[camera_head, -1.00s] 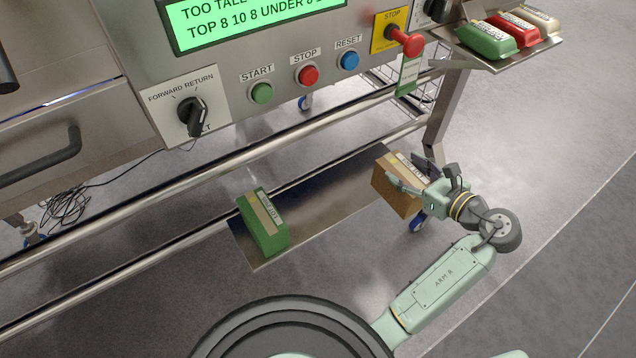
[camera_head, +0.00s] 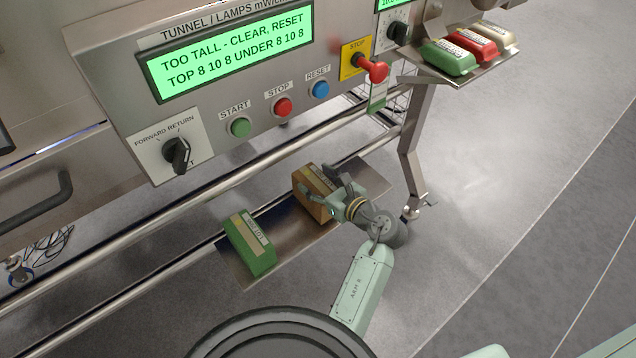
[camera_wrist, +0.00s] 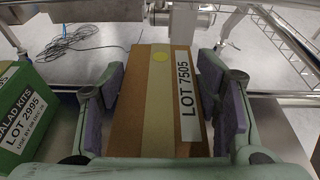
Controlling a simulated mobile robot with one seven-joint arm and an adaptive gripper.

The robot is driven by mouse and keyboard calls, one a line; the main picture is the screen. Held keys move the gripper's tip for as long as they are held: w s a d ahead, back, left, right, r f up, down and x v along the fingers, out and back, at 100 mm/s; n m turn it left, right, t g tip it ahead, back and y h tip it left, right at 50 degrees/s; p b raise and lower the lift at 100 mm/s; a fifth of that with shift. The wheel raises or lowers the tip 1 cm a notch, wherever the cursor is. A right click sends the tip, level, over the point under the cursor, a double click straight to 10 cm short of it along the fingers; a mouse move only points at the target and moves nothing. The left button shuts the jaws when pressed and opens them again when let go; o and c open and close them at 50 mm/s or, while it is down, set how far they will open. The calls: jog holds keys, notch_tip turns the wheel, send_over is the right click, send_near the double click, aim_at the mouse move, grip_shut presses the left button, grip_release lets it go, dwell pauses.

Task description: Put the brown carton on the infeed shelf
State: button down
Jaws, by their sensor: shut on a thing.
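The brown carton (camera_head: 312,192) is between the fingers of my gripper (camera_head: 337,196), over the right part of the metal infeed shelf (camera_head: 287,228). In the wrist view the carton (camera_wrist: 158,110) shows a tan tape strip, a yellow dot and a label reading LOT 7505. The purple pads of my gripper (camera_wrist: 165,108) press on both its sides. I cannot tell whether its underside touches the shelf. A green carton (camera_head: 248,244) stands on the left part of the shelf, and it also shows at the left in the wrist view (camera_wrist: 28,115).
A control panel (camera_head: 215,100) above the shelf reads TOO TALL - CLEAR, RESET. A red stop knob (camera_head: 372,68) sticks out at its right. A side tray (camera_head: 495,62) holds green, red and cream packs. Metal rails run behind the shelf. Floor at the right is clear.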

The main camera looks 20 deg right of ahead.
jog(key=shift+f, duration=0.85)
jog(key=shift+f, duration=0.15)
jog(key=c, duration=0.5)
grip_release()
jog(key=b+v, duration=0.2)
jog(key=v, duration=1)
jog(key=shift+s, duration=0.1)
